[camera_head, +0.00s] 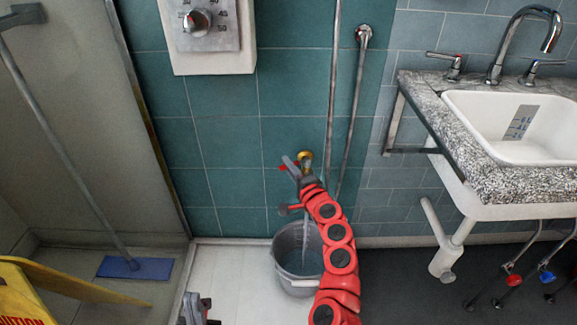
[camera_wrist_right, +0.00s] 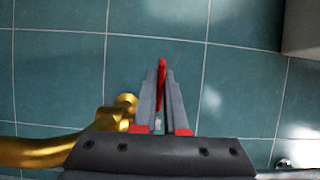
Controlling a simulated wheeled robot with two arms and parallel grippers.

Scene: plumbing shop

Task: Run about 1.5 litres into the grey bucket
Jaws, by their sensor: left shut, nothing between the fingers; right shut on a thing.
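A grey bucket (camera_head: 296,282) stands upright on the white floor below a brass wall tap (camera_head: 305,156). A thin stream of water (camera_head: 305,237) falls from the tap area into the bucket. Some water seems to be in it; its level cannot be read. My right gripper (camera_head: 292,168) is at the tap, shut on its red lever (camera_wrist_right: 161,80). The brass tap body (camera_wrist_right: 125,103) is just left of the fingers in the right wrist view. My red right arm hides part of the bucket's right side. My left gripper (camera_head: 199,309) is shut and empty, low at the bottom edge.
A sink (camera_head: 520,130) on a speckled counter stands at the right, with pipes below. A blue-headed mop (camera_head: 135,267) leans at the left beside a yellow caution sign (camera_head: 70,281). A control box (camera_head: 210,62) hangs above. White floor left of the bucket is free.

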